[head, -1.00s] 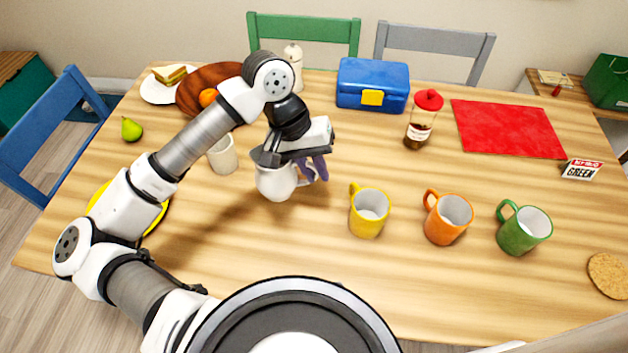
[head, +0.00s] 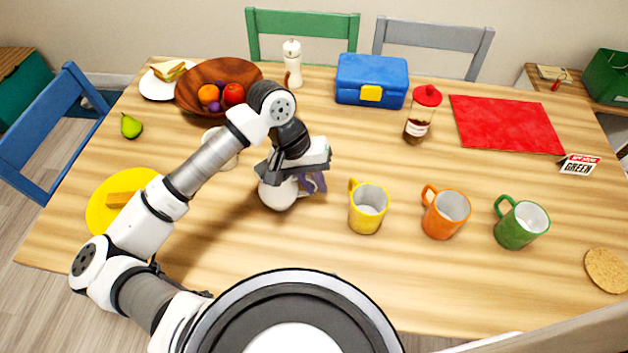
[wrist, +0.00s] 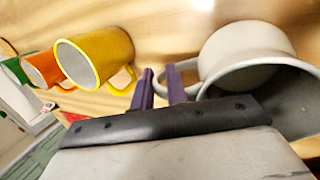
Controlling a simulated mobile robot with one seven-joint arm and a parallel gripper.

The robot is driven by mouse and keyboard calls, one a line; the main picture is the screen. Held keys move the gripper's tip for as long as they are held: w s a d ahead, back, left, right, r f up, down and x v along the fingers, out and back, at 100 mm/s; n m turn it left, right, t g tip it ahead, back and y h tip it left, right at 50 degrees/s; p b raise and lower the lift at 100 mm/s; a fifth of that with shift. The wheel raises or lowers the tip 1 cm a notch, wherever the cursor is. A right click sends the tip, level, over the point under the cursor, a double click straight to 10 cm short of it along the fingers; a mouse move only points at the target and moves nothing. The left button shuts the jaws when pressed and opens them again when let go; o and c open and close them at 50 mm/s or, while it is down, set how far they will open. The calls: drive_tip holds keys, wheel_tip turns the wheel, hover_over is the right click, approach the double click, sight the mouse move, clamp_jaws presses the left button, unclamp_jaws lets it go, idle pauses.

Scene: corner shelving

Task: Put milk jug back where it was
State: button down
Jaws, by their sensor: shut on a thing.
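The white milk jug (head: 277,194) is under my gripper, left of the yellow mug (head: 368,208) in the head view. My gripper (head: 312,184) is shut on the jug's handle. In the wrist view the purple fingers (wrist: 162,88) meet the jug's grey-white handle (wrist: 184,75), and the jug's open mouth (wrist: 262,84) faces the camera at the right. My gripper and wrist hide much of the jug in the head view. I cannot tell whether its base touches the table.
An orange mug (head: 445,214) and a green mug (head: 521,224) stand right of the yellow one. A white cup (head: 224,158) stands behind my arm. A fruit bowl (head: 245,72), blue box (head: 371,78) and red-lidded jar (head: 422,115) are farther back. The front middle table is clear.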

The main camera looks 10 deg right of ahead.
drive_tip(key=c, duration=1.4)
unclamp_jaws()
drive_tip(key=shift+r+p, duration=0.15)
drive_tip(key=shift+p, duration=0.2)
drive_tip(key=shift+w+a+r, duration=0.1)
drive_tip(key=shift+a+r, duration=0.1)
drive_tip(key=b+v, duration=0.3)
drive_tip(key=v, duration=0.8)
drive_tip(key=shift+r, duration=0.25)
